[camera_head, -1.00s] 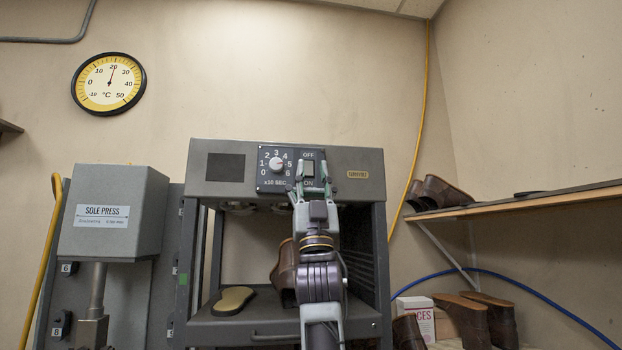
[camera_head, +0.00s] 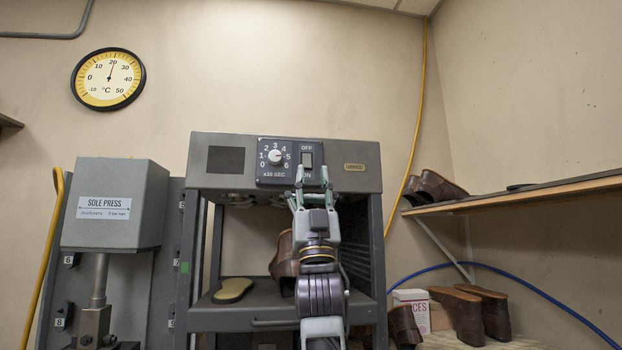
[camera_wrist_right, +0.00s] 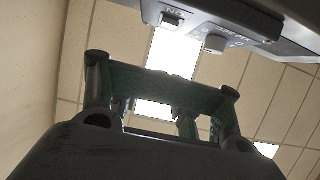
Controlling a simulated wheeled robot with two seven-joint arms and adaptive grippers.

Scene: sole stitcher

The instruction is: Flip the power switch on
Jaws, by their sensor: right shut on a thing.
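The power switch (camera_head: 307,159) is a small rocker between the OFF and ON labels on the dark panel at the top of the grey machine. It also shows at the top of the right wrist view (camera_wrist_right: 172,20); which side is pressed is too small to tell. My right gripper (camera_head: 312,172) points up just below the switch, its two fingertips a little apart around the ON label. In the wrist view the gripper (camera_wrist_right: 155,112) stands clear of the switch. What lies between its fingers cannot be made out. My left gripper is not in view.
A white dial (camera_head: 275,157) sits left of the switch. The machine (camera_head: 362,166) has an open bay with a brown shoe (camera_head: 283,265) and a tan sole (camera_head: 233,290). A grey sole press (camera_head: 113,205) stands at left. A shelf (camera_head: 520,203) with shoes is at right.

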